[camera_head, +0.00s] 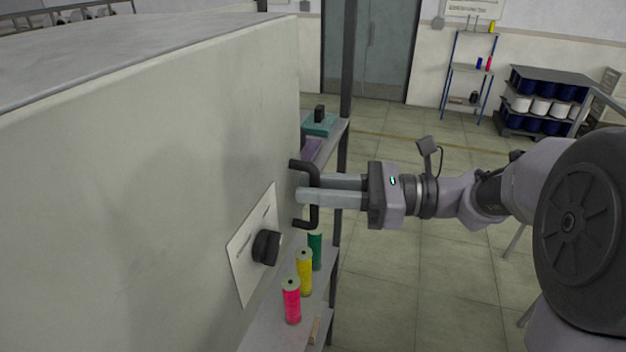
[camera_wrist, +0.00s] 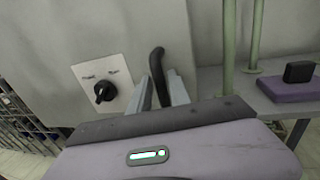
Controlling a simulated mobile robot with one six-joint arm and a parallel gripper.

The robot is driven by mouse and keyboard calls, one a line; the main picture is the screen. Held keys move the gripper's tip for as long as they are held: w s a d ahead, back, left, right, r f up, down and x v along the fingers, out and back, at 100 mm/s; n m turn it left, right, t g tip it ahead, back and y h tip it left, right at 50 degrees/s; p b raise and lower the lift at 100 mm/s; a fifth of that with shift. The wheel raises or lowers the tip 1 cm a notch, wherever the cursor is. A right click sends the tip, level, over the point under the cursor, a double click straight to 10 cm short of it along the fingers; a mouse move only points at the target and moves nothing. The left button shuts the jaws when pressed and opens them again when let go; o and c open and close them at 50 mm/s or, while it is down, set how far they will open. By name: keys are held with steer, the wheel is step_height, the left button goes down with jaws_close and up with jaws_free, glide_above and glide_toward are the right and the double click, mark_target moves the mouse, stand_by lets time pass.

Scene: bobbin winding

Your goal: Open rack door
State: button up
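A pale grey door panel (camera_head: 150,170) fills the left of the head view. Its black C-shaped handle (camera_head: 315,216) is near the right edge; it also shows in the wrist view (camera_wrist: 157,62). My gripper (camera_head: 308,190) reaches in from the right, with one finger on each side of the handle's bar. The fingers (camera_wrist: 163,88) look close together around it, shut on it; exact contact is hard to see. A black knob (camera_head: 265,247) on a white plate (camera_head: 243,253) sits left of the handle. The panel looks closed in the wrist view.
Right of the panel, shelves hold pink (camera_head: 291,303), yellow (camera_head: 304,272) and green (camera_head: 315,250) spools, and a teal box (camera_head: 319,125). A rack of blue and white spools (camera_head: 545,100) stands at the back right. The floor (camera_head: 430,280) beyond my arm is clear.

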steer(key=shift+w+a, duration=0.15)
steer(key=shift+a, duration=0.1)
jaws_close()
stand_by(1.4)
